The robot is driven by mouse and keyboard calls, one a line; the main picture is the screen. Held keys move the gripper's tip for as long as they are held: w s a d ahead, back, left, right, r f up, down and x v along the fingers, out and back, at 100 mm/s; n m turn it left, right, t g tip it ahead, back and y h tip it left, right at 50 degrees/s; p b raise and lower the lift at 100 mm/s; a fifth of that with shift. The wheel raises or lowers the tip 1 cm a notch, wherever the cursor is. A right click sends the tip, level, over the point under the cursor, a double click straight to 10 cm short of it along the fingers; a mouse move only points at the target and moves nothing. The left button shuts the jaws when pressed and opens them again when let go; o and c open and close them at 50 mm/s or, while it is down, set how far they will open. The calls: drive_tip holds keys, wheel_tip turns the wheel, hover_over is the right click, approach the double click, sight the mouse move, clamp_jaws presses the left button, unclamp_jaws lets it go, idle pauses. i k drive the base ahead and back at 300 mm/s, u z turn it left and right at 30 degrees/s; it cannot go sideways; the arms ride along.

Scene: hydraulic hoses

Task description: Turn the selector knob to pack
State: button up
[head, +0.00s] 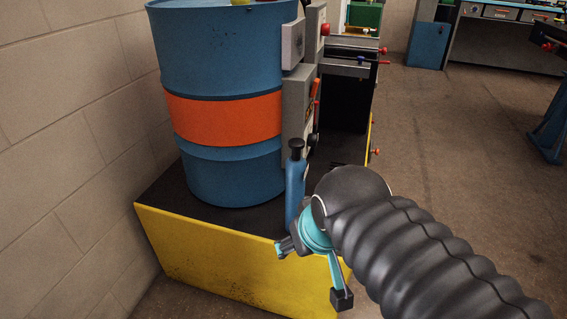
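A grey control box (298,95) stands at the right side of the blue drum, seen nearly edge-on. On its right-hand face are an orange lever-like handle (315,89) and a dark round knob (313,139) lower down. I cannot tell which of these is the selector knob, and no "pack" marking is readable. My gripper (285,247) is at the end of my black-sleeved arm, low in front of the yellow-edged platform. It is apart from the box and below it. Its fingers are small and partly hidden, so its opening is unclear.
The blue drum (221,45) with an orange band stands on the dark-topped, yellow-sided platform (235,265). A blue cylinder with a black cap (295,190) stands between my gripper and the box. A block wall is on the left. Open floor (450,150) lies to the right.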

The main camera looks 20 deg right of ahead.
sight(325, 27)
drive_tip(key=z, duration=2.1)
drive_tip(key=i, duration=2.15)
drive_tip(key=u, duration=2.15)
